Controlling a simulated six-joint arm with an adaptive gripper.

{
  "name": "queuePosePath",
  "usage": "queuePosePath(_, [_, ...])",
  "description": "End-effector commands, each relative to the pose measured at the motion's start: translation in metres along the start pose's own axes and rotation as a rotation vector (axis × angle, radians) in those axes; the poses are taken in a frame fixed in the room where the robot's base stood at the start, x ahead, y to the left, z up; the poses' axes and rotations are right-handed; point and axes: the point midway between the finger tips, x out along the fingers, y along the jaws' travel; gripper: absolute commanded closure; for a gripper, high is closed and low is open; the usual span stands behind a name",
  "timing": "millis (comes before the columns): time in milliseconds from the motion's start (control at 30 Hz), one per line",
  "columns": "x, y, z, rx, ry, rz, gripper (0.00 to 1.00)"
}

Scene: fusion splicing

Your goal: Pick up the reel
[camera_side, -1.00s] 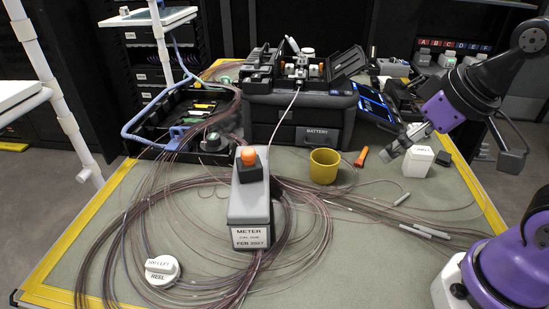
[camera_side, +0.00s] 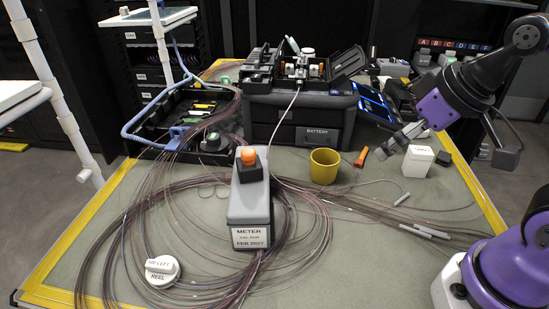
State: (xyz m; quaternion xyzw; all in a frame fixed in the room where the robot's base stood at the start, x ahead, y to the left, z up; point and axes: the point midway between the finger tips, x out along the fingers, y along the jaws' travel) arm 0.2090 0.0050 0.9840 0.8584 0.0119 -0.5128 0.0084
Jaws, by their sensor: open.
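The reel (camera_side: 162,270) is a round white piece with a raised ridge on top and printed lettering that includes REEL. It sits on the table at the front left, among loops of thin dark fibre. My gripper (camera_side: 386,156) is at the right side, above the table near the white box, open and with nothing visible between its fingers. It is far from the reel, with the meter and the yellow cup between them.
A grey meter (camera_side: 250,205) with an orange knob stands mid-table. A yellow cup (camera_side: 324,167), an orange-handled tool (camera_side: 361,157) and a white box (camera_side: 417,162) stand right of it. Fibre coils (camera_side: 110,245) spread across the left.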

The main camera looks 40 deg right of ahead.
Motion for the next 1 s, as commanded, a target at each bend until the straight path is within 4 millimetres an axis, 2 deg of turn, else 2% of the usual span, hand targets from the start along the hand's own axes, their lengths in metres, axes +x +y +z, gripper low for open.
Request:
queuePosePath(67, [0.005,-0.012,-0.014,-0.061,-0.003,-0.029,0.01])
queuePosePath(167, [0.019,-0.042,-0.042,-0.19,0.002,-0.093,0.01])
queuePosePath(267, [0.041,-0.089,-0.07,-0.35,0.016,-0.179,0.01])
queuePosePath(333, [0.059,-0.128,-0.083,-0.459,0.026,-0.242,0.01])
queuePosePath(400, [0.078,-0.167,-0.089,-0.56,0.037,-0.304,0.01])
queuePosePath(500, [0.101,-0.216,-0.088,-0.673,0.052,-0.378,0.01])
queuePosePath(600, [0.119,-0.254,-0.08,-0.753,0.061,-0.434,0.01])
queuePosePath(733, [0.132,-0.281,-0.071,-0.809,0.07,-0.477,0.01])
queuePosePath(1000, [0.167,-0.304,-0.063,-0.823,0.07,-0.488,0.01])
